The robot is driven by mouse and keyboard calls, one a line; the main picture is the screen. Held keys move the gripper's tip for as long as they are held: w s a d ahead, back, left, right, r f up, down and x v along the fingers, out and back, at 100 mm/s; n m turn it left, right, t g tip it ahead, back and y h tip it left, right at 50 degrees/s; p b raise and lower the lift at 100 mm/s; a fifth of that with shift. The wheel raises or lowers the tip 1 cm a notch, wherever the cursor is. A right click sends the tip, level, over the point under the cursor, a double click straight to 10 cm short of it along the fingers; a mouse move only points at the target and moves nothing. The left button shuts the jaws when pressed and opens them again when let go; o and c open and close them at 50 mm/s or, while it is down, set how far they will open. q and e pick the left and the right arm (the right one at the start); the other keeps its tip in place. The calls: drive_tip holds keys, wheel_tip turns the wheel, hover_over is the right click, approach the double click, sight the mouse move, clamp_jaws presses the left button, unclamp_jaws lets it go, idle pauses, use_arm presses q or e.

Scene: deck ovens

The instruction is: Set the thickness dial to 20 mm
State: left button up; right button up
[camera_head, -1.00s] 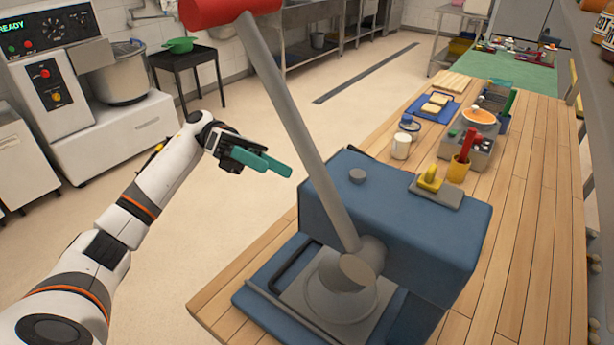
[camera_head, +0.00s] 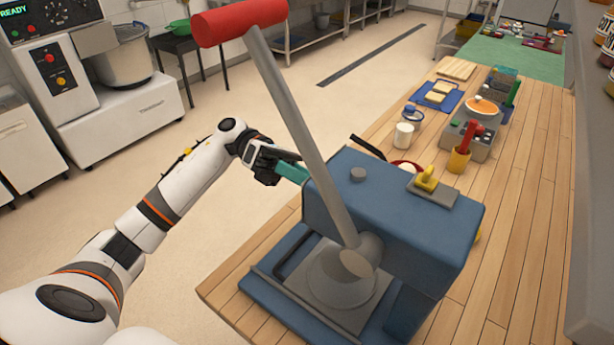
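A blue press-like machine (camera_head: 420,235) stands on the wooden bench. A long grey lever with a red grip (camera_head: 243,21) rises from its round base. On its top are a small grey round knob (camera_head: 358,174) and a yellow pointer-shaped handle (camera_head: 427,180) on a grey plate. I cannot tell which of these is the thickness dial, and no scale is readable. My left gripper (camera_head: 292,171), with teal fingers, is at the machine's left side, apart from both. Its fingertips are partly hidden behind the lever, so their opening is unclear. My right gripper is out of view.
The lever stands between my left gripper and the machine's top in this view. The bench's right side is clear.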

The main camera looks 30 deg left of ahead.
use_arm(q)
drive_tip(key=c, duration=0.4)
drive_tip(key=shift+n, duration=0.3)
drive_tip(key=shift+s+n+t+h+p, duration=0.2)
drive_tip(key=shift+n+p, duration=1.75)
drive_tip(key=shift+n, duration=4.15)
drive_tip(key=shift+w+n+t+h+p, duration=0.15)
drive_tip(key=shift+n+t+p, duration=0.35)
drive_tip(key=shift+n+p, duration=3.5)
drive_tip(key=n+b, duration=0.4)
drive_tip(key=shift+s+f+n, duration=0.1)
drive_tip(key=shift+n, duration=0.2)
